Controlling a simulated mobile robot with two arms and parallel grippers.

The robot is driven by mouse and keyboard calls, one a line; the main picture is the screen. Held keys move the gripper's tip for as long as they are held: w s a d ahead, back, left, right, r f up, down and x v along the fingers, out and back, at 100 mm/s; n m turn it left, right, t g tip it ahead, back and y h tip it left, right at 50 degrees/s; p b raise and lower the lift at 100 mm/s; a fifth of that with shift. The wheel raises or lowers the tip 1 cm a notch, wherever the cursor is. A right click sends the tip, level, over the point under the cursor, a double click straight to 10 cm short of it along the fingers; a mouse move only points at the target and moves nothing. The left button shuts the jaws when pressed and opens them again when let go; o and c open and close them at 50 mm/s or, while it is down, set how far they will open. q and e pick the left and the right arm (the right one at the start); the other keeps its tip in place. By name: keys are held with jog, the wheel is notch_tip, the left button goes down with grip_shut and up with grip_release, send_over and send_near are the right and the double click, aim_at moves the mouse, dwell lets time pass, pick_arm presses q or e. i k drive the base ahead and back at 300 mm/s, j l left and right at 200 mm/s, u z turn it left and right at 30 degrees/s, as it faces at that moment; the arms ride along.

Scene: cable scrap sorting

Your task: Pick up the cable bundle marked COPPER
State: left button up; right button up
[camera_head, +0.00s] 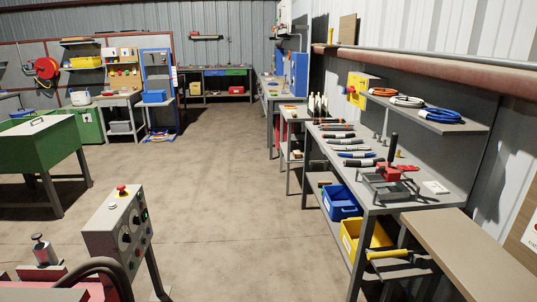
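Several short cable bundles (350,147) with dark ends lie side by side on the long grey workbench (420,199) at the right. Some show orange, white or blue parts. Any marking on them is too small to read, so I cannot tell which one is marked COPPER. Coiled cables also lie on the shelf above the bench: an orange coil (382,92), a white and orange coil (407,101) and a blue coil (440,115). Neither of my grippers is in view.
A red vise-like tool (389,174) stands on the bench. A blue bin (341,203) and a yellow bin (366,238) sit below. A control box (119,229) stands at the lower left, a green bin (42,146) behind it. The middle floor is clear.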

aim_at(317, 122)
jog(key=i, duration=1.4)
jog(key=i+j, duration=0.1)
jog(key=i, duration=1.35)
jog(key=i+z, duration=0.1)
jog(key=i, duration=1.3)
